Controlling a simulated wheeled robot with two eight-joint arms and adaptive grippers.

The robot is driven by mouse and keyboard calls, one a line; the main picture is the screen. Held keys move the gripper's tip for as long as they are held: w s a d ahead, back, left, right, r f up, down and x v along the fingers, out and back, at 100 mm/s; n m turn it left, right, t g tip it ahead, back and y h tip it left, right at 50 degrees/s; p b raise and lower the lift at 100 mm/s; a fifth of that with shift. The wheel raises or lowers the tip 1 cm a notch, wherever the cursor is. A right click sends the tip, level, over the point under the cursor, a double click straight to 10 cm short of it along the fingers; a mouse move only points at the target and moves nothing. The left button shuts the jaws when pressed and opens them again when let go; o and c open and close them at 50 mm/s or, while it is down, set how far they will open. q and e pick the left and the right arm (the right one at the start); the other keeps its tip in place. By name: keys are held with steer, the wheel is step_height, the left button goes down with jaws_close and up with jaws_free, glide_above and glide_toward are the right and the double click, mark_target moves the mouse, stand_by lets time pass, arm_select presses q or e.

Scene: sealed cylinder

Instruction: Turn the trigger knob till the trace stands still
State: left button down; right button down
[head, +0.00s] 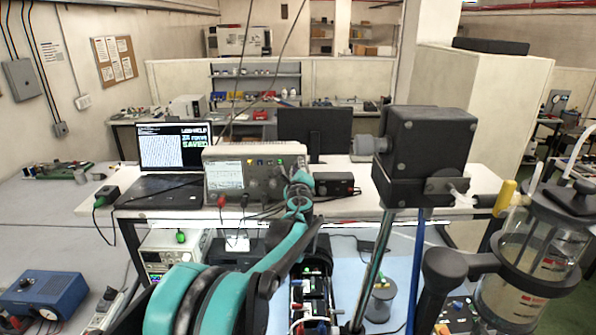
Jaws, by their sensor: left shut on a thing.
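The oscilloscope (250,151) stands on the white bench in the middle left of the head view. Its pale screen (226,175) faces me; the trace is too small to read, and one frame cannot show whether it moves. My left arm, teal and black, rises from the bottom to the right part of the scope's front panel. My left gripper (299,182) is there, shut on a small part of the panel that looks to be the trigger knob. The gripper hides the knob itself. My right gripper is not in view.
A laptop (172,150) stands left of the scope, and a dark monitor (316,130) behind it. Cables hang off the bench front. A black box on a pole (425,145) and a clear cylinder (530,260) fill the right. A blue box (45,294) lies lower left.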

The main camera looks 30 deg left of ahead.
arm_select(q)
steer(key=n+b, duration=0.1)
steer(key=n, duration=0.7)
steer(key=shift+f+n+b, duration=0.1)
steer(key=shift+n+b, duration=0.25)
steer(key=shift+n, duration=0.05)
stand_by(0.4)
steer(key=c, duration=1.3)
jaws_free()
steer(key=shift+s, duration=0.1)
steer(key=shift+c, duration=0.2)
steer(key=v, duration=1.2)
